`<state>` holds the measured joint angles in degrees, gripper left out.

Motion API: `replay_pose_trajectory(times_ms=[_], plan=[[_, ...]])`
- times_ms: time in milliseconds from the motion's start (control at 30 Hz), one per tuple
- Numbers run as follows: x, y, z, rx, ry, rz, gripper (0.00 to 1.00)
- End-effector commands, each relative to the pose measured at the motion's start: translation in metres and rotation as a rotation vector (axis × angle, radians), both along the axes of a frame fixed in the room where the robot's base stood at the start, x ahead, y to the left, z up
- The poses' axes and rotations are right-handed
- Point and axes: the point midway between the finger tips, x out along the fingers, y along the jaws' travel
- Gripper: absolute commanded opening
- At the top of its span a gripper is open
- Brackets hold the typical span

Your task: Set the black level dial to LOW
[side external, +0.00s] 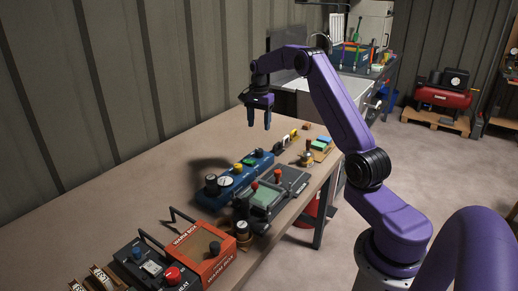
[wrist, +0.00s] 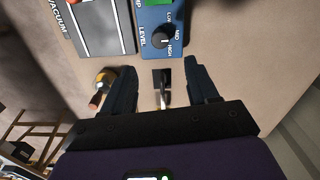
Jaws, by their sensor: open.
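The black level dial (wrist: 163,39) is a round knob on the end of a blue panel (wrist: 150,17) in the wrist view, with LOW, MID and HIGH printed beside it. Its white mark faces the label side, but I cannot tell exactly which word it meets. In the side view the dial (side external: 259,153) sits at the far end of the blue panel (side external: 222,193). My gripper (side external: 259,126) is open and empty, pointing down above the table beyond that end. In the wrist view my gripper (wrist: 160,66) has its fingers apart, with the dial just past their tips.
A grey panel marked VACUUM (wrist: 105,28) lies beside the blue one. A small dark plate with a pale lever (wrist: 163,85) shows between my fingers. A brass and orange piece (wrist: 98,97) is nearby. The orange warm box (side external: 205,250) stands at the near end. Bare table lies wallward.

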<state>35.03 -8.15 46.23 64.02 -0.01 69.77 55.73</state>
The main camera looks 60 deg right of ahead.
Motion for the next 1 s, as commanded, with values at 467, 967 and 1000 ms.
replay_pose_trajectory(times_ms=[467, 967, 1000], plan=[[-0.001, 0.001, -0.088, 0.002, 0.003, 0.002, 0.59], [0.0, 0.0, -0.113, 0.0, 0.0, 0.002, 0.59], [0.0, 0.0, -0.113, 0.0, 0.0, 0.002, 0.59]])
